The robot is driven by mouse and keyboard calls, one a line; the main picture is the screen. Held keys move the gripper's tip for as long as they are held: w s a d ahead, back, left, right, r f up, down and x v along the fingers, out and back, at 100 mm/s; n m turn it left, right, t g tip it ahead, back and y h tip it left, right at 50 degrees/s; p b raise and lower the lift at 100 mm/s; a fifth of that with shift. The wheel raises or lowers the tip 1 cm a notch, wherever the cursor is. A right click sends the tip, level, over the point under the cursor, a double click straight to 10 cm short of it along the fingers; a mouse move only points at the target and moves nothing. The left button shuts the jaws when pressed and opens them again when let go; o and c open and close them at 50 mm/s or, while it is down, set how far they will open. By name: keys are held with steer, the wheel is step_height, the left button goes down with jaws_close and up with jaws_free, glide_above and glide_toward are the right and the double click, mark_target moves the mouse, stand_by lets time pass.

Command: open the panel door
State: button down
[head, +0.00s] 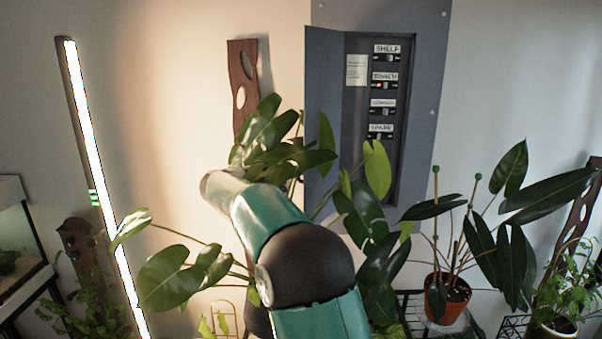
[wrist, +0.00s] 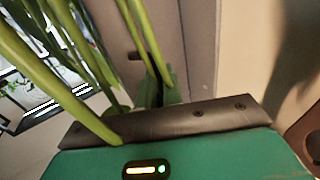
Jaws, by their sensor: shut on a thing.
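The grey panel door (head: 323,110) stands swung open at the left of the wall cabinet (head: 428,90). The inside shows labelled switches (head: 384,85) and a white note. My gripper is hidden behind leaves in the head view, with my teal arm reaching toward the door's lower left edge. In the wrist view my gripper (wrist: 155,88) is at the grey door (wrist: 200,45), shut at its handle, near a dark slot. Plant stems cover much of the grip, so the exact contact is not clear.
A leafy plant (head: 375,200) crowds my arm and the door's lower part. A potted plant (head: 447,300) stands at right. A lit tube lamp (head: 90,150) leans at left. A brown wooden board (head: 243,90) is on the wall left of the door.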

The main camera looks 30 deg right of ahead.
steer(key=shift+w, duration=0.2)
steer(key=shift+s, duration=0.1)
steer(key=c, duration=1.5)
jaws_free()
steer(key=shift+d, duration=0.1)
steer(key=shift+c, duration=0.2)
steer(key=a, duration=1.4)
steer(key=shift+s, duration=0.15)
